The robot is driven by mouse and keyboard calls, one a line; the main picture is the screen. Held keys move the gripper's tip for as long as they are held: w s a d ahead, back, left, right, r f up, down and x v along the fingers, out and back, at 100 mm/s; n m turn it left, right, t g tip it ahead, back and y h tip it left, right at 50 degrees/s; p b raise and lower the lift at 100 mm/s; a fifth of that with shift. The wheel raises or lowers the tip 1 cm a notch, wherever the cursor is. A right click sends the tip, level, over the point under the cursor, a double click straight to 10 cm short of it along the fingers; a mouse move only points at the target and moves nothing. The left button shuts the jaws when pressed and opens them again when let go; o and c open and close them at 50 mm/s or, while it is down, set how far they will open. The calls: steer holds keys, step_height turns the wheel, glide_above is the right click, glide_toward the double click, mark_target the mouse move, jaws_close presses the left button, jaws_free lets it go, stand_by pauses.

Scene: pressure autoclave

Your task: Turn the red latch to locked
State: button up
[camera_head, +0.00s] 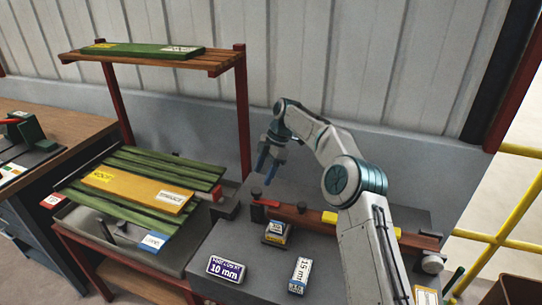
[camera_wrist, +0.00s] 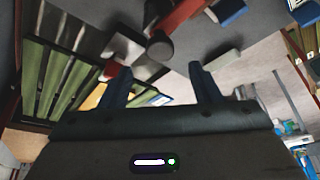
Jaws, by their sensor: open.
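A small red lever (camera_head: 267,202), which looks like the red latch, lies by a black post at the left end of a long brown wooden bar on the grey bench. In the wrist view a red bar (camera_wrist: 184,17) runs up and right from a black round knob; I cannot tell for sure whether it is the latch. My gripper (camera_head: 267,162) hangs above and behind the lever, blue fingers pointing down. In the wrist view my gripper (camera_wrist: 155,72) is open and empty, its fingers apart from the red bar and knob.
A rack (camera_head: 128,243) with green slats and a yellow labelled board stands at left under a wooden shelf (camera_head: 215,62). A 10 mm box (camera_head: 226,268), a 15 mm box (camera_head: 300,275) and a small labelled block (camera_head: 277,233) sit on the grey bench. A corrugated wall is behind.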

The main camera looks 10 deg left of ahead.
steer(key=p+v, duration=0.2)
steer(key=v, duration=0.5)
steer(key=shift+r, duration=0.3)
steer(key=shift+w+d, duration=0.1)
steer(key=shift+d, duration=0.05)
steer(key=s+d+r+m+t+h, duration=0.25)
steer(key=s+r+m, duration=0.25)
steer(key=s+r, duration=0.3)
steer(key=s+d+r+m+t, duration=0.1)
steer(key=s+d+r+m, duration=0.3)
steer(key=s+d+m, duration=0.4)
steer(key=s+d+f+m, duration=0.2)
steer(key=s+d+m, duration=0.2)
steer(key=s, duration=0.4)
steer(key=s+d+f+m+t, duration=0.1)
steer(key=s+d+f+m, duration=0.2)
steer(key=s, duration=0.5)
steer(key=s+d+f+m+t+h, duration=0.1)
steer(key=s+d+f+m, duration=0.1)
steer(key=s+d+m, duration=0.2)
steer(key=s+d, duration=0.3)
steer(key=s, duration=0.1)
steer(key=shift+s+f+m, duration=0.4)
